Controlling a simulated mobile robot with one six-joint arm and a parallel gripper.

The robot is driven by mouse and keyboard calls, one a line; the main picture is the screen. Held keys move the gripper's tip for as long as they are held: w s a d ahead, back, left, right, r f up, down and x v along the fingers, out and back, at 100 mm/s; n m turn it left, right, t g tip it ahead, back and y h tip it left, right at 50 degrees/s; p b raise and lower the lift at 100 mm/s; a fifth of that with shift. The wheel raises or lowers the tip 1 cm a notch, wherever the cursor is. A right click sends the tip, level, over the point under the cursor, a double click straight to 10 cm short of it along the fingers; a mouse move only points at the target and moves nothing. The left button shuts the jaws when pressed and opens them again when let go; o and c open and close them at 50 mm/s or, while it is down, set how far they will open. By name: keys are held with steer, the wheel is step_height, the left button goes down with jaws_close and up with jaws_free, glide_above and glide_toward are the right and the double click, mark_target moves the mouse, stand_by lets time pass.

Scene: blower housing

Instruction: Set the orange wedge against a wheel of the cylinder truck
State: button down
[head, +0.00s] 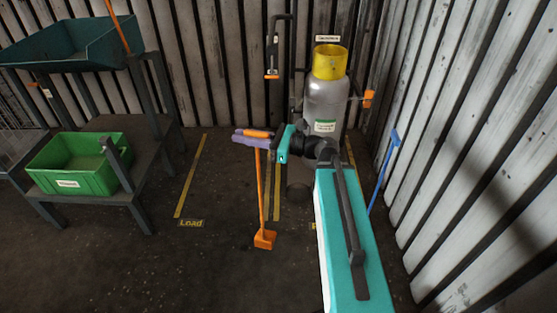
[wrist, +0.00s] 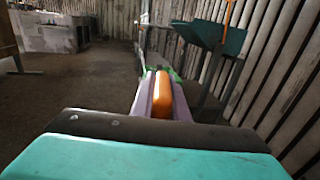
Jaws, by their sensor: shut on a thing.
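The orange wedge (head: 265,239) is a small block at the bottom of a long thin orange rod, which hangs upright. My gripper (head: 250,135) has purple fingers shut around the orange grip at the top of the rod. The wrist view shows the orange grip (wrist: 180,92) between the fingers. I cannot tell whether the block touches the floor. The grey cylinder (head: 325,100) with a yellow collar stands upright on its truck (head: 368,98), behind and right of the wedge. My arm hides much of its lower part.
A green bin (head: 82,164) and a dark teal tray (head: 70,42) sit on a rack at left. A blue rod (head: 384,172) leans near the right wall. Yellow floor lines and a "Load" mark (head: 190,223) lie on open floor left of the wedge.

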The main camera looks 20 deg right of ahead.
steer(key=shift+r+p, duration=5)
steer(key=shift+p, duration=3.7)
steer(key=shift+a, duration=0.15)
